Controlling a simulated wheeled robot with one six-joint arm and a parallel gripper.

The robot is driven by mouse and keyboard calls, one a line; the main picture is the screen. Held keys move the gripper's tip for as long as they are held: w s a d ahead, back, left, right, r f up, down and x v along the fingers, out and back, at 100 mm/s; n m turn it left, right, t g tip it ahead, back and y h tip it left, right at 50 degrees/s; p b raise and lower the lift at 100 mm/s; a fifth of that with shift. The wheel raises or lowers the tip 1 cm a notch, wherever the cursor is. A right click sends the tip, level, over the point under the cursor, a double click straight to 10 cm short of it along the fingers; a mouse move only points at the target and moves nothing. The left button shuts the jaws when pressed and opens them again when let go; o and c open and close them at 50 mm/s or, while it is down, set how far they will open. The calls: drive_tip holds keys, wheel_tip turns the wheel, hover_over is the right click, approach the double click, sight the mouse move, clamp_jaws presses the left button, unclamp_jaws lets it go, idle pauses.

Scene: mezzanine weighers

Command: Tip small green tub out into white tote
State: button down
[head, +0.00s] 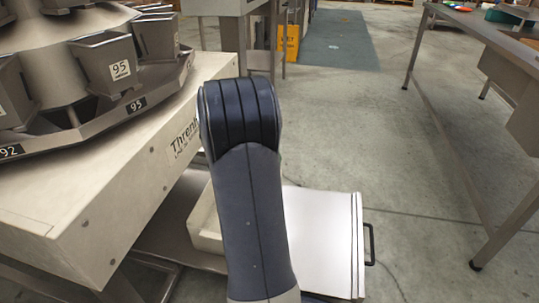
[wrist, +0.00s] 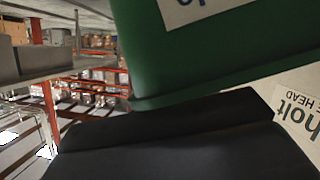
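The small green tub (wrist: 200,55) fills the upper right of the wrist view, very close, with a white label whose print shows inverted. My gripper (wrist: 170,125) is the dark shape below it. It meets the tub's lower edge and appears shut on it, though the fingertips do not show clearly. In the head view my arm hides the gripper and the tub. A pale, open-topped container that looks like the white tote (head: 206,238) stands low behind my arm, largely covered by it. Its inside is mostly hidden.
A weigher machine with metal buckets (head: 112,62) and a pale base (head: 120,190) stands close on the left. A flat white-topped thing (head: 322,235) with a black handle lies right of my arm. A steel table (head: 490,45) stands at right. Floor between is clear.

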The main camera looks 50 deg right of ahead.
drive_tip(key=w+a+f+n+t+h, duration=0.1)
drive_tip(key=w+a+n+h, duration=0.5)
drive_tip(key=n, duration=0.7)
drive_tip(key=shift+w+a+f+h+b, duration=0.25)
drive_tip(key=shift+w+f+h+b, duration=0.1)
drive_tip(key=shift+w, duration=0.5)
idle(0.8)
